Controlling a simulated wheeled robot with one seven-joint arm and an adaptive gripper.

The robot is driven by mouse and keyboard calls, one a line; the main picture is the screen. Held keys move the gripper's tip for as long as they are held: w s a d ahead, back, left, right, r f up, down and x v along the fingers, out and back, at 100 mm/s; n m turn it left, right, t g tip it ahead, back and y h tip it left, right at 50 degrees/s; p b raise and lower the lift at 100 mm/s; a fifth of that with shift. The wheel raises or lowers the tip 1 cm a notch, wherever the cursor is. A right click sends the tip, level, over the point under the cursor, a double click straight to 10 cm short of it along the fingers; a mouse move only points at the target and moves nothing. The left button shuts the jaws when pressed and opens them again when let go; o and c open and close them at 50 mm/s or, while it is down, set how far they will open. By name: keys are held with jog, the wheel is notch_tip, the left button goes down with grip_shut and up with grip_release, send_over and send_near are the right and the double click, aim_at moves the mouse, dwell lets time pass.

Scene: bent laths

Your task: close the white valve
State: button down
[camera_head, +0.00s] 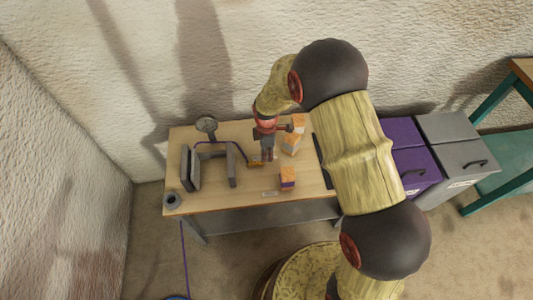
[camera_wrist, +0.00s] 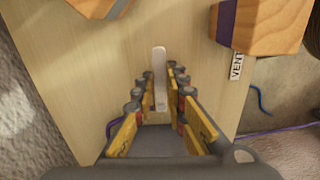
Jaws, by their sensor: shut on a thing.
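The white valve shows in the wrist view as a pale upright lever (camera_wrist: 160,66) standing between my fingertips. My gripper (camera_wrist: 160,80) is shut on this lever, with the yellow fingers on either side of it. In the head view my gripper (camera_head: 262,160) points down over the middle of the table, and I cannot make out the valve there. A white label reading VENT (camera_wrist: 236,66) lies to the right of the lever in the wrist view.
The wooden table (camera_head: 215,205) also bears an orange and purple block (camera_head: 288,178), more such blocks behind it, grey upright pieces (camera_head: 232,166), a round dish (camera_head: 206,125) and a dark ring (camera_head: 172,200). Purple (camera_head: 421,170) and grey (camera_head: 460,155) cabinets stand right of the table.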

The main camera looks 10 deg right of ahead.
jog(key=shift+r, duration=0.1)
jog(key=m+p, duration=0.1)
jog(key=s+m+p, duration=0.1)
jog(key=m+p, duration=0.1)
jog(key=shift+s+a+r+m, duration=0.15)
jog(key=shift+s+m, duration=0.1)
jog(key=shift+m, duration=0.15)
jog(key=m+p, duration=0.1)
jog(key=m, duration=0.1)
jog(key=s+m+p, duration=0.1)
jog(key=a+m, duration=0.1)
jog(key=m, duration=0.1)
jog(key=shift+s+a+m+p, duration=0.1)
jog(key=shift+s+m+p, duration=0.2)
jog(key=shift+s+p, duration=0.1)
jog(key=m, duration=0.1)
jog(key=a+m+p, duration=0.1)
jog(key=m, duration=0.2)
jog(key=shift+s+a+p, duration=0.25)
jog(key=shift+s+p, duration=0.1)
jog(key=shift+s, duration=0.05)
jog(key=shift+s+a+f+m+p, duration=0.1)
jog(key=shift+a+m+p, duration=0.25)
jog(key=shift+m, duration=0.75)
jog(key=shift+a+f+m+p, duration=0.15)
jog(key=shift+a+m, duration=0.25)
jog(key=shift+m, duration=0.7)
jog(key=c, duration=1.8)
grip_release()
